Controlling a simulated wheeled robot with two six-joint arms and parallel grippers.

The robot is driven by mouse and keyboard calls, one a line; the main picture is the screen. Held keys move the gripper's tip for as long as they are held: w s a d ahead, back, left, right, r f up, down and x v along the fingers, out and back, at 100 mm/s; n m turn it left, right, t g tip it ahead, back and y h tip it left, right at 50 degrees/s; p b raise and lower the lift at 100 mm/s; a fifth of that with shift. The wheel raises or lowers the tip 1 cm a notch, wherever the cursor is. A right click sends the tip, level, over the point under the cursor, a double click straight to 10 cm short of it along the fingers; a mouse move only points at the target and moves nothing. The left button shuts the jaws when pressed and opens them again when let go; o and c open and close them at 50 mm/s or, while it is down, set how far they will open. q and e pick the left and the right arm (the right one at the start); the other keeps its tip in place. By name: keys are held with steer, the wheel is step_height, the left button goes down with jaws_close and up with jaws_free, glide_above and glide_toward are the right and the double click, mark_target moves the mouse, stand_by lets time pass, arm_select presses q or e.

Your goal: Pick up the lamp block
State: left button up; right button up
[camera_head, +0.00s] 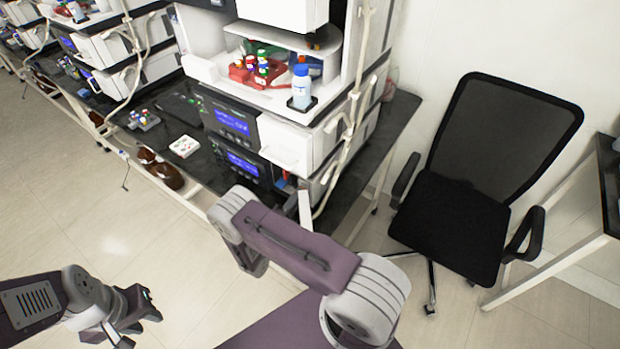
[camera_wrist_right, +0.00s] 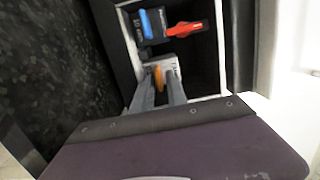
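What looks like the lamp block (camera_wrist_right: 158,78), a pale piece with an orange part, lies inside an open-fronted bay in the right wrist view. My right gripper (camera_wrist_right: 160,88) reaches into this bay with its two grey fingers apart. The orange part shows between the fingertips; I cannot tell whether they touch it. In the head view the right gripper is hidden at the instrument stack. My left gripper (camera_head: 132,312) hangs over the floor at lower left, away from the stack; its opening is unclear.
A blue piece (camera_wrist_right: 152,23) and a red piece (camera_wrist_right: 186,28) sit beyond the fingertips in the bay, whose walls are close. The instrument stack (camera_head: 285,142) stands on a dark bench (camera_head: 372,150) with bottles on top. A black chair (camera_head: 455,215) is at right.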

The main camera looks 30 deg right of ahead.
steer(key=shift+w+d+f, duration=0.1)
steer(key=shift+d, duration=0.05)
jaws_close()
stand_by(1.3)
